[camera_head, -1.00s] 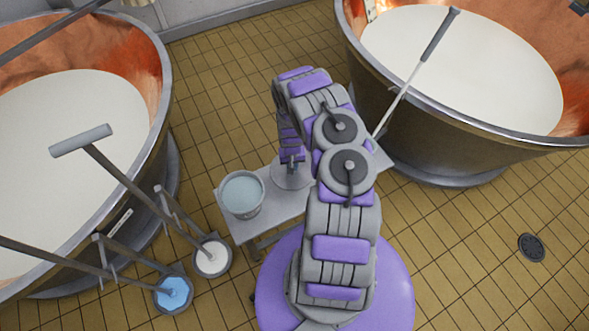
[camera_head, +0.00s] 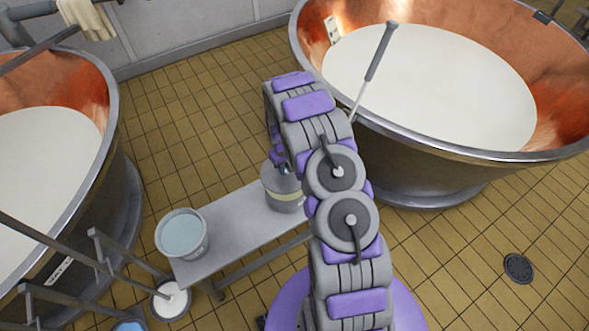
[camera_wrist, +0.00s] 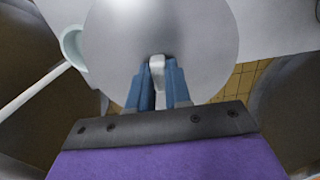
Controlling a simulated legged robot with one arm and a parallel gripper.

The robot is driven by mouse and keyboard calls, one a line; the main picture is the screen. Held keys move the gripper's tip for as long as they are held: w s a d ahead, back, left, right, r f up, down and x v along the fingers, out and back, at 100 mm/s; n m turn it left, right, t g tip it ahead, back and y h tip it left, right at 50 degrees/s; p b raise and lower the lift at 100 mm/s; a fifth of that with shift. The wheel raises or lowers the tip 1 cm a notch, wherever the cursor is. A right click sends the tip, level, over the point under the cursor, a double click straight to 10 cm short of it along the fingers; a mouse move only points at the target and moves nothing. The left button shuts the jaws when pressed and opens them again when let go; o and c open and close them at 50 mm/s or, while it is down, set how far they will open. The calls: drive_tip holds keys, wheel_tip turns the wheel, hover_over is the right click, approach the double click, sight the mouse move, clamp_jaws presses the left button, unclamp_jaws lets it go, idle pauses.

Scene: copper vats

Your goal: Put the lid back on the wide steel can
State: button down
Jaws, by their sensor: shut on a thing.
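My gripper (camera_head: 284,168) is shut on the lid's handle, with its blue fingers (camera_wrist: 157,82) on either side in the wrist view. The lid (camera_wrist: 125,45) is a large plain grey disc there and hides what lies beneath it. In the head view the lid (camera_head: 273,182) is over the wide steel can (camera_head: 287,204), which stands on the grey bench and shows a pale yellowish band under the lid. The lid looks about level. I cannot tell whether it rests on the rim or hangs just above it. My arm covers the can's right side.
A bucket of bluish liquid (camera_head: 204,245) stands at the bench's left end, with bare bench (camera_head: 232,218) between it and the can. Copper vats of white liquid stand left (camera_head: 128,190) and right (camera_head: 420,170). A long-handled tool (camera_head: 380,52) leans in the right vat. Floor pails stand lower left.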

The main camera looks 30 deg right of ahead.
sight(286, 176)
drive_tip(key=shift+a+f, duration=0.35)
drive_tip(key=shift+f, duration=0.35)
drive_tip(key=d+f, duration=0.1)
drive_tip(key=d+f+b, duration=0.1)
drive_tip(key=f, duration=0.1)
drive_tip(key=shift+f+b, duration=0.15)
drive_tip(key=shift+b, duration=0.15)
drive_tip(key=shift+a+f, duration=0.3)
drive_tip(key=shift+f, duration=0.25)
drive_tip(key=shift+d+f, duration=0.15)
drive_tip(key=shift+f, duration=0.15)
drive_tip(key=shift+a+r, duration=0.2)
drive_tip(key=shift+a, duration=0.55)
drive_tip(key=shift+d+f, duration=0.1)
drive_tip(key=shift+d, duration=0.35)
